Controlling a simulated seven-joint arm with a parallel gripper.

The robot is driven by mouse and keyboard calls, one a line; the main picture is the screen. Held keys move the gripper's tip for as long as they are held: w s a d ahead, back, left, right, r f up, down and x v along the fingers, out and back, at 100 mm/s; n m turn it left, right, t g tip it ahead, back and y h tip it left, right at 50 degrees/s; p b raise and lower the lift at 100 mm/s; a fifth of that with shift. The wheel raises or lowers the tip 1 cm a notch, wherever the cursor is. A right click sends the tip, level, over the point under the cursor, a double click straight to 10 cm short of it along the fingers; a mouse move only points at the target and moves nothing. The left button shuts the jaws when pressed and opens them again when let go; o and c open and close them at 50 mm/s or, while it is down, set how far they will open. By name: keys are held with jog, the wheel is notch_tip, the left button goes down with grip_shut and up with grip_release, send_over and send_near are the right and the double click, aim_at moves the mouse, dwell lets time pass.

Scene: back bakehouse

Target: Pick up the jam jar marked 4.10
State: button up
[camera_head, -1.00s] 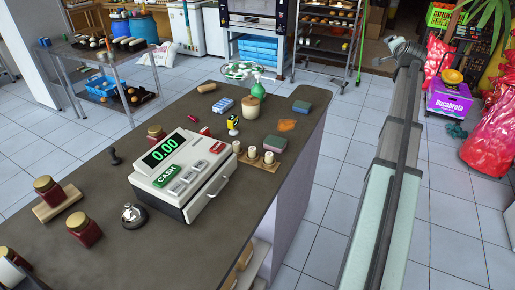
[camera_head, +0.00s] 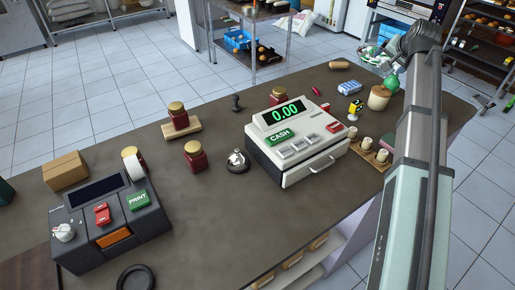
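Several jam jars with dark red contents and gold lids stand on the grey counter. One jar (camera_head: 179,118) is on a small wooden board (camera_head: 191,130). Another jar (camera_head: 195,158) stands in front of it, left of the bell. A third jar (camera_head: 279,98) stands behind the cash register, partly hidden by it. A further jar (camera_head: 140,160) is mostly hidden behind the printing machine and its white roll. No price mark is readable on any jar, so I cannot tell which is 4.10. My arm rises at the right; no gripper fingers show.
A cash register (camera_head: 299,150) reading 0.00 and a bell (camera_head: 237,162) stand mid-counter. A printing machine (camera_head: 108,218) and a cardboard box (camera_head: 66,171) are at the left. A dark ring (camera_head: 136,278) lies near the front. Bare counter (camera_head: 215,225) lies between machine and register.

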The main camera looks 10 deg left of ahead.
jog(key=s+a+f+n+g+y, duration=0.1)
jog(key=s+a+n, duration=0.1)
jog(key=a, duration=0.7)
jog(key=s+a+f+n+g, duration=0.1)
jog(key=s+a+n+g, duration=0.1)
jog(key=a, duration=0.6)
jog(key=n+g+h, duration=0.2)
jog(key=n+g, duration=0.4)
jog(key=n, duration=0.5)
send_over(195, 144)
jog(key=f, duration=0.3)
jog(key=shift+w+d+f, duration=0.15)
jog(key=shift+w+f, duration=0.05)
jog(key=shift+s+f, duration=0.15)
jog(key=shift+s, duration=0.05)
jog(key=shift+s+f, duration=0.1)
jog(key=shift+f, duration=0.25)
notch_tip(195, 144, down, 8)
jog(key=shift+r, duration=0.2)
jog(key=shift+s+a+f, duration=0.15)
jog(key=shift+f, duration=1.2)
jog(key=shift+s+a+f, duration=0.15)
jog(key=shift+f, duration=1.15)
jog(key=c, duration=1.2)
